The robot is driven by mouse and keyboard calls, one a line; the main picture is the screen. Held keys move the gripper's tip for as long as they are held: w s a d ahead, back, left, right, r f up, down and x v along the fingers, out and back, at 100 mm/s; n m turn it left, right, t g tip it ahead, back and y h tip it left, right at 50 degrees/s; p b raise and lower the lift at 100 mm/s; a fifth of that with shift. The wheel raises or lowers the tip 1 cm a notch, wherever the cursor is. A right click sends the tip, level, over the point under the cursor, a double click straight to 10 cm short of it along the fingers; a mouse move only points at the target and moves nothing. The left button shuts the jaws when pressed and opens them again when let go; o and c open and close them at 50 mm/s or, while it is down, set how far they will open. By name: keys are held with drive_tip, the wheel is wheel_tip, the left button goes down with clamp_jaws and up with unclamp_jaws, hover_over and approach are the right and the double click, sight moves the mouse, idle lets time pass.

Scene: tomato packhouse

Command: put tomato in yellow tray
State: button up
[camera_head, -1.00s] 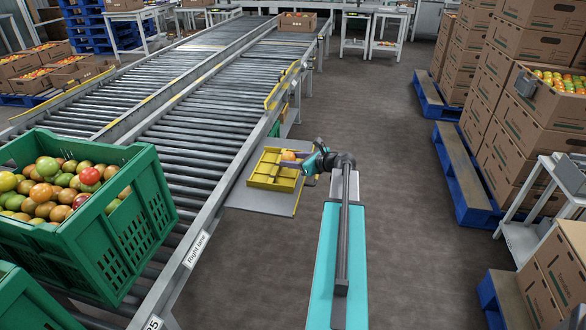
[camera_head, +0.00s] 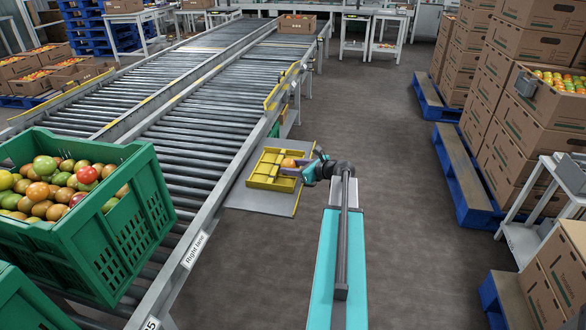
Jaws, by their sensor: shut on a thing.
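The yellow tray (camera_head: 264,184) lies on a small grey side shelf beside the conveyor, with dividers that split it into compartments. An orange tomato (camera_head: 289,163) is at the tray's far right part. My gripper (camera_head: 291,168) reaches in from the right and is shut on the tomato. The tomato is low, at about the height of the tray's walls; I cannot tell whether it touches the tray floor. My fingers partly cover the tomato and the tray's right side.
A green crate (camera_head: 120,225) full of tomatoes stands on the roller conveyor (camera_head: 190,125) at left. The grey shelf (camera_head: 245,204) has bare room in front of the tray. Stacked cartons (camera_head: 494,120) on blue pallets stand at right. The floor between is clear.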

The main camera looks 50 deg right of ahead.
drive_tip(key=shift+f, duration=0.1)
drive_tip(key=o, duration=0.6)
drive_tip(key=shift+c, duration=0.2)
drive_tip(key=shift+s+r, duration=0.4)
drive_tip(key=shift+s, duration=0.2)
drive_tip(key=p+v, duration=0.2)
drive_tip(key=v, duration=0.8)
drive_tip(key=shift+s, duration=0.3)
drive_tip(key=shift+s+r, duration=0.1)
drive_tip(key=shift+r, duration=0.05)
